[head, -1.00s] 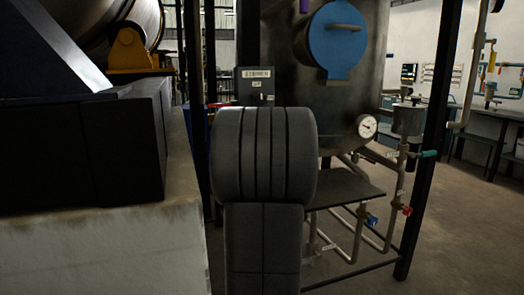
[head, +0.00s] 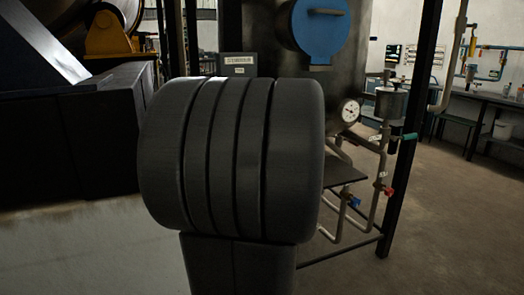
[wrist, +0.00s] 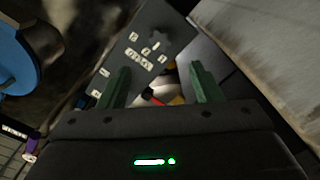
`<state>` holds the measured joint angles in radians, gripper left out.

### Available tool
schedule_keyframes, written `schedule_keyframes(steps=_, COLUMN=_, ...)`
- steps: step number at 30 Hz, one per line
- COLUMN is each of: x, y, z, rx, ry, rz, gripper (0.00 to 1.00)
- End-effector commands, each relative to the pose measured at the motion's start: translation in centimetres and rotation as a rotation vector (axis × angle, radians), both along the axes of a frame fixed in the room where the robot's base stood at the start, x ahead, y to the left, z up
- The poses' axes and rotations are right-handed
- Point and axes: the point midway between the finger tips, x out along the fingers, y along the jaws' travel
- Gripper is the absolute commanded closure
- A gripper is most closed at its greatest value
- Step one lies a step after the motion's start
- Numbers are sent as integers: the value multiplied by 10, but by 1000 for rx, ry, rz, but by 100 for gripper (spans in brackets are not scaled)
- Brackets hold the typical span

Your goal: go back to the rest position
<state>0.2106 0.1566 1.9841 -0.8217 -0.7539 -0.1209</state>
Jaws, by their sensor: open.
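My gripper (wrist: 160,90) shows in the wrist view with its two green fingers spread apart and nothing between them. A grey panel with white labels and a dark knob (wrist: 143,52) lies beyond the left finger, apart from it as far as I can tell. In the head view my own dark ribbed arm link fills the middle and hides my gripper. A grey box with a white label (head: 237,65) stands behind my arm, partly covered by it.
A steel vessel with a blue round hatch (head: 320,25) and a pressure gauge (head: 350,110) stands behind. Pipes with red and blue valves (head: 388,191) and a black post (head: 412,120) are at right. A pale block (head: 80,245) is at left. Open floor (head: 450,220) lies at right.

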Motion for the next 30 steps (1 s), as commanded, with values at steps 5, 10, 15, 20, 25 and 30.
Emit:
schedule_keyframes(steps=5, x=0, y=0, z=0, rx=0, ry=0, rz=0, gripper=41)
schedule_keyframes(steps=10, x=2, y=1, z=0, rx=0, ry=0, rz=0, gripper=41)
schedule_keyframes(steps=15, x=18, y=6, z=-1, rx=0, ry=-1, rz=2, gripper=41)
schedule_keyframes(steps=20, x=47, y=16, z=-3, rx=0, ry=0, rz=3, gripper=41)
schedule_keyframes(steps=25, x=80, y=26, z=-2, rx=0, ry=-1, rz=2, gripper=41)
schedule_keyframes(steps=30, x=108, y=35, z=-1, rx=0, ry=-1, rz=1, gripper=41)
